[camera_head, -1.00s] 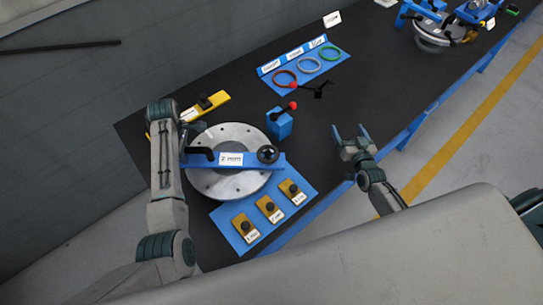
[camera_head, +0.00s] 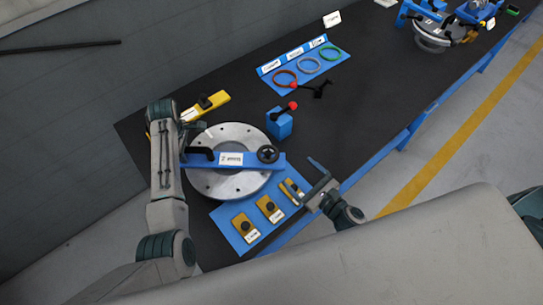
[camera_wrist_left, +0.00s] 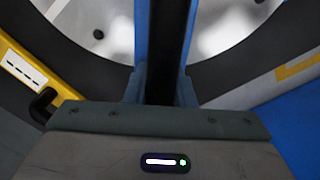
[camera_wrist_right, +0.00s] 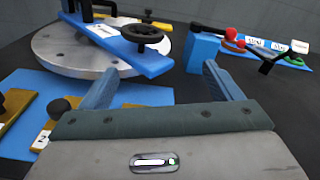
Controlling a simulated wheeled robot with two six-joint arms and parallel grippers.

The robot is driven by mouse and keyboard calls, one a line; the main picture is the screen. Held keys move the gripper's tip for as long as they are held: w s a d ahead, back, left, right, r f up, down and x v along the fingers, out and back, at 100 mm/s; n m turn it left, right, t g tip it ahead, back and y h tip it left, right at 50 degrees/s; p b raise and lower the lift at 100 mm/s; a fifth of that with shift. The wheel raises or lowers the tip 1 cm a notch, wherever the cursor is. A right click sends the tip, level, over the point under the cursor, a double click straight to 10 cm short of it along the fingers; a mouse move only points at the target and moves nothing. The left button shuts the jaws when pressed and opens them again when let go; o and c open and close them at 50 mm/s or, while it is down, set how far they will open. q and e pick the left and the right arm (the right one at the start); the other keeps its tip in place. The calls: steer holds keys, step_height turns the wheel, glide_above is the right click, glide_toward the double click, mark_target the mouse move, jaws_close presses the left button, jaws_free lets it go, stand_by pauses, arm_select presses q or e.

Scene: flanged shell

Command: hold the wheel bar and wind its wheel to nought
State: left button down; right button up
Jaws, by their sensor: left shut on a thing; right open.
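The blue wheel bar (camera_head: 240,159) lies across the round grey flanged plate (camera_head: 228,186) in the head view. Its black wheel (camera_head: 268,154) is at the bar's right end and also shows in the right wrist view (camera_wrist_right: 143,34). A black handle (camera_head: 199,152) is at the bar's left end. My left gripper (camera_wrist_left: 160,85) is shut on the bar's black handle, which runs up between its fingers in the left wrist view. My right gripper (camera_head: 318,181) is open and empty, to the right of and nearer than the wheel, apart from it.
A blue mat (camera_head: 232,210) with several yellow blocks lies in front of the plate. A blue post (camera_head: 279,124) with a red-knobbed lever stands behind the wheel. Coloured rings (camera_head: 309,66) and a yellow tool (camera_head: 206,105) lie further back.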

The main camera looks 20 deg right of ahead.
mark_target(275, 161)
steer(key=shift+s+a+r+m+y, duration=0.2)
steer(key=shift+s+a+m+y, duration=0.1)
steer(key=shift+s+a+m, duration=0.8)
steer(key=shift+w+m+t, duration=0.25)
steer(key=shift+m+t, duration=0.05)
steer(key=x, duration=1.1)
steer(key=shift+w+a, duration=0.15)
steer(key=shift+w, duration=0.1)
steer(key=shift+c, duration=0.3)
steer(key=c, duration=0.9)
